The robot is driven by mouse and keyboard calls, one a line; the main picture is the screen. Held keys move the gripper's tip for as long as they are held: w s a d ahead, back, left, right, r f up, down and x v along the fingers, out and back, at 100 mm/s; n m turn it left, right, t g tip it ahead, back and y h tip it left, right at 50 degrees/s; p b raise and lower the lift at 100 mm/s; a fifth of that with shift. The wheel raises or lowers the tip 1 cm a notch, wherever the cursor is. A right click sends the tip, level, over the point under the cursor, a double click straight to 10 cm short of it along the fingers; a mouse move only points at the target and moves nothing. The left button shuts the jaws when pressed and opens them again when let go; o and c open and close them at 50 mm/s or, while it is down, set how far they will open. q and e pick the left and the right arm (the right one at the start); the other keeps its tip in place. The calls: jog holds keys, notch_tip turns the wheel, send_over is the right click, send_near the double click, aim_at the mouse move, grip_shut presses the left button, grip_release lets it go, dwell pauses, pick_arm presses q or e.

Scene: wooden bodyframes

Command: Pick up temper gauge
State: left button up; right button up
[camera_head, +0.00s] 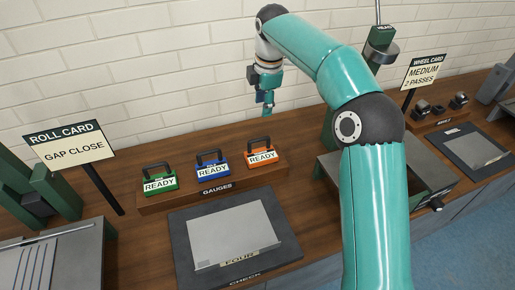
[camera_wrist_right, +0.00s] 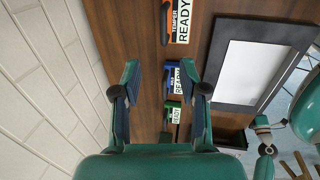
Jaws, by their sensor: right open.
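The temper gauge (camera_head: 262,157) is the orange block with a black handle and a READY label, at the right end of the gauges rack (camera_head: 217,188). In the right wrist view the temper gauge (camera_wrist_right: 180,22) shows its TEMPER READY label at the top edge, partly cut off. My right gripper (camera_head: 266,104) hangs above the back of the bench, behind the orange gauge and apart from it. In the wrist view its fingers (camera_wrist_right: 160,68) are spread and empty. A teal part that seems to be my left arm's end (camera_wrist_right: 264,138) shows at lower right; its jaws are unclear.
A blue gauge (camera_head: 213,168) and a green gauge (camera_head: 160,183) stand left of the orange one. A check plate (camera_head: 180,240) lies in front. A roll card sign (camera_head: 70,145) stands left. The brick wall (camera_head: 160,60) is close behind my right gripper.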

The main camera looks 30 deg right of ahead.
send_near(262, 139)
jog(key=f, duration=0.1)
jog(key=w+f, duration=0.1)
jog(key=f, duration=0.3)
jog(key=shift+w+d, duration=0.25)
jog(key=shift+w, duration=0.1)
jog(key=shift+w+f, duration=0.2)
jog(key=shift+f, duration=1.15)
jog(key=shift+w+f, duration=0.15)
jog(key=shift+f, duration=1.2)
grip_shut()
